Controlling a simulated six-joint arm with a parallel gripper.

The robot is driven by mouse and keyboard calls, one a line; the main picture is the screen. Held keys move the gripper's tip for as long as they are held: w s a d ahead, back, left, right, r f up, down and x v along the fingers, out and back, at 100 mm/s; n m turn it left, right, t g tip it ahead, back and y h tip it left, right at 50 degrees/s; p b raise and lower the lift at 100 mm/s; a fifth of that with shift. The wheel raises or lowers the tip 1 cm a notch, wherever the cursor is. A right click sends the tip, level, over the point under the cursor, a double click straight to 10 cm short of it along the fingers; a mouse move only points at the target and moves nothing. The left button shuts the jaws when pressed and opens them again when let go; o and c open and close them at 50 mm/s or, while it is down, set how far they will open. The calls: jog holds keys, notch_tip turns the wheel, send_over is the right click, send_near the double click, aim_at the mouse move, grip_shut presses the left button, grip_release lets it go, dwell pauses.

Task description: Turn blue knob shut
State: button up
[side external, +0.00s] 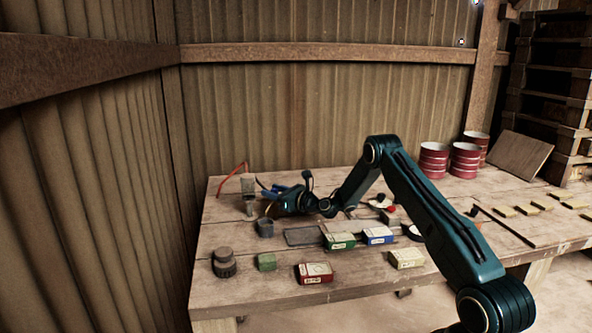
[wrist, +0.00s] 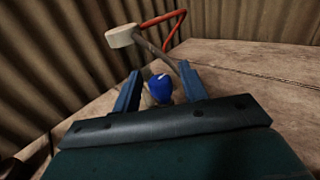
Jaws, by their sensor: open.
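The blue knob (wrist: 160,88) shows in the wrist view, set between the two fingers of my gripper (wrist: 160,85). The fingers are apart, one on each side of the knob. I cannot tell whether either finger touches it. In the side external view my gripper (side external: 262,196) is at the back left of the table, low and pointing left. The knob cannot be made out there with certainty behind the gripper.
A pale round head on a grey rod (wrist: 122,36) and a red bent pipe (wrist: 165,20) stand just beyond the fingers. Nearer on the table (side external: 240,290) are a red box (side external: 314,274), a green box (side external: 339,241) and a blue box (side external: 378,235). Red cans (side external: 434,160) stand back right.

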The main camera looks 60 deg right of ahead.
jog(key=shift+s, duration=0.15)
jog(key=s, duration=1.3)
jog(key=shift+s, duration=0.3)
jog(key=shift+a, duration=0.15)
jog(key=s+a+r+n+g+y, duration=0.1)
jog(key=a+r+n+g+y, duration=0.2)
jog(key=a+n, duration=0.45)
jog(key=s+a+r+n+g+y, duration=0.1)
jog(key=a+r+n+g, duration=0.1)
jog(key=a+r+n, duration=0.6)
jog(key=s+a+r+n+g+y, duration=0.1)
jog(key=a+r+n+g+y, duration=0.15)
jog(key=a+n, duration=0.55)
jog(key=s+a+r+n+g+h, duration=0.2)
jog(key=s+n, duration=0.4)
jog(key=s, duration=0.8)
jog(key=s+a+r+n+g+h, duration=0.2)
jog(key=s+n, duration=0.4)
jog(key=s, duration=0.9)
jog(key=shift+a+r+n+g+h, duration=0.15)
jog(key=shift+a+n+g+h, duration=0.35)
jog(key=shift+h, duration=0.55)
